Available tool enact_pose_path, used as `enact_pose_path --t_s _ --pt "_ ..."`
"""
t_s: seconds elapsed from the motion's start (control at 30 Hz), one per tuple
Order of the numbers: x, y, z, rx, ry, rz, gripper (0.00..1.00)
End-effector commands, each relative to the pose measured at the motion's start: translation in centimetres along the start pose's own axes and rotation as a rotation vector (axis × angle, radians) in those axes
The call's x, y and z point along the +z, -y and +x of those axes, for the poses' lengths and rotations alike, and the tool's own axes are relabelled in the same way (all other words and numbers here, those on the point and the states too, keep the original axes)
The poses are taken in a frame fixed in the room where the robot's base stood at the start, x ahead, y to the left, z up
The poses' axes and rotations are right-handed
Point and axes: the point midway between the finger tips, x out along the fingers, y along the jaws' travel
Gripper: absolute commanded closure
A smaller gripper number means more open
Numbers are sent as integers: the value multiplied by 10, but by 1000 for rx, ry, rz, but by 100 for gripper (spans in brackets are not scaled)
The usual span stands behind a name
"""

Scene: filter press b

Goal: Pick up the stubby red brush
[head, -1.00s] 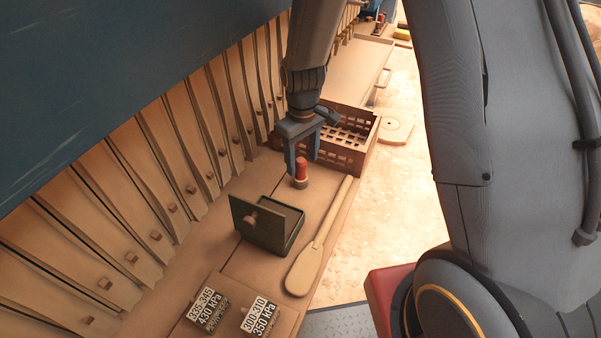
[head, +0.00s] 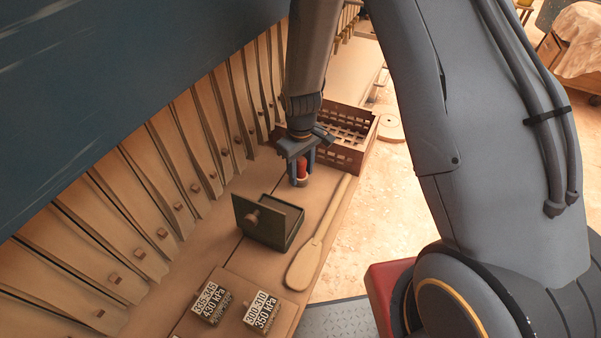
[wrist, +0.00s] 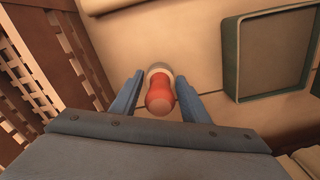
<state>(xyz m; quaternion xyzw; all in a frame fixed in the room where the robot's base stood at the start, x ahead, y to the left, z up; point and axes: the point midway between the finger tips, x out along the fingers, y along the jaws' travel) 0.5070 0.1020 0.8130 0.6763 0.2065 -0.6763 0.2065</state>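The stubby red brush (head: 302,170) stands upright on the tan bench top, its red handle up and a pale band with the base below. My gripper (head: 301,174) points down over it with its fingers on either side. In the wrist view the brush (wrist: 160,93) sits between the two blue fingers of my gripper (wrist: 157,95). A gap shows between the brush and each finger, so the gripper is open and not touching it there. The lowest part of the brush is partly hidden by the fingers in the head view.
A brown slatted crate (head: 352,157) stands just behind the brush. An open dark green box (head: 290,232) with a knobbed lid (head: 257,222) is in front. A wooden paddle (head: 312,255) lies to the right. Two labelled blocks (head: 211,302) (head: 262,310) sit nearer.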

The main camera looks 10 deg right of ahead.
Motion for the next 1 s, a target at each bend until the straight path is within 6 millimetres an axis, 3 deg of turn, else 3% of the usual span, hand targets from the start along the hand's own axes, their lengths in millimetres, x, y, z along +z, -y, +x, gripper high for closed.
enact_pose_path --t_s 0.03,0.17,0.63,1.0 --pt "0 0 0 0 0 0 68" --pt "0 0 0 0 0 0 89" --pt "-1 0 -10 1 -2 0 89" --pt "-2 -1 -64 2 -5 0 89"
